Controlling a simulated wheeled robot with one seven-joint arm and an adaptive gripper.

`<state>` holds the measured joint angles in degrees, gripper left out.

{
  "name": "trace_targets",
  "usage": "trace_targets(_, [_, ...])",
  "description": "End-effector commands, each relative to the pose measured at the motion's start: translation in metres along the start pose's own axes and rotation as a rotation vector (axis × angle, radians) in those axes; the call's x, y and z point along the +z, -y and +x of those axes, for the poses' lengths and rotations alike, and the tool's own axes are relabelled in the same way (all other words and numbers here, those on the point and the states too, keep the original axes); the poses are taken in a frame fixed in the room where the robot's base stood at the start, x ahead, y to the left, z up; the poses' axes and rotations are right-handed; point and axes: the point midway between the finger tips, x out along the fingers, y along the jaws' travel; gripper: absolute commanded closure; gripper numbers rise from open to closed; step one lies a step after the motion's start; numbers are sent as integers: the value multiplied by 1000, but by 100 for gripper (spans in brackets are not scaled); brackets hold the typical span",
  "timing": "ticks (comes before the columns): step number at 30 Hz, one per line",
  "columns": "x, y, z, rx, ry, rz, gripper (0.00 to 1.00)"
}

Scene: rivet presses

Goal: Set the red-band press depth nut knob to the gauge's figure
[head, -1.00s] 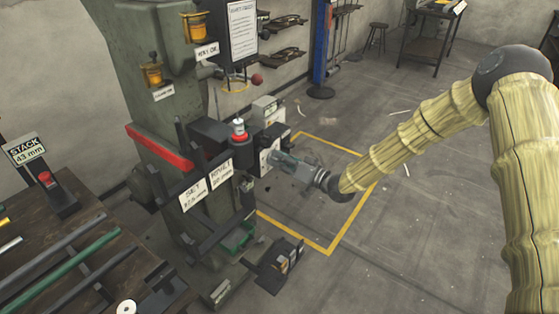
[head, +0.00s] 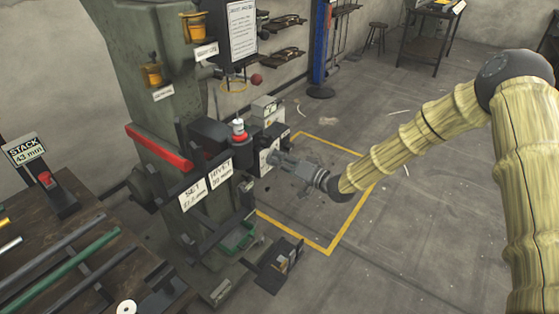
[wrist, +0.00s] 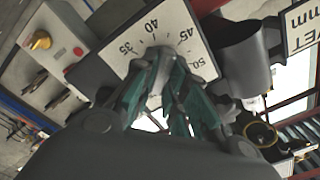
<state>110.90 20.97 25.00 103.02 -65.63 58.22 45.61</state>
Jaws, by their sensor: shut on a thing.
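The press (head: 155,100) is a grey-green column with a red band (head: 158,146) across it. In the wrist view its dial plate (wrist: 128,58) carries the figures 35, 40, 45 and 50. The depth nut knob (wrist: 154,55) is pale grey and sits at the dial, mostly hidden between my fingers. My gripper (wrist: 165,62) is shut on the knob with its teal-padded fingers; in the head view my gripper (head: 278,160) reaches the press from the right. The gauge (head: 28,151) on the bench at left reads STACK 43 mm.
A SET plate (head: 194,194) and a RIVET plate (head: 221,180) hang on the press front; the SET figure is too small to read surely. A workbench (head: 60,235) with rods stands at left. Floor inside the yellow outline (head: 335,232) is largely clear on the right.

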Motion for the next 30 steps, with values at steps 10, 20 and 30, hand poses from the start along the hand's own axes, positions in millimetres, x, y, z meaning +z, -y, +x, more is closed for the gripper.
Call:
trace_targets(10, [0, 0, 0, 1, -1, -1, 64])
trace_targets(20, [-1, -1, -14, 2, 0, -1, 64])
trace_targets(30, [-1, -1, -74, 2, -2, -1, 64])
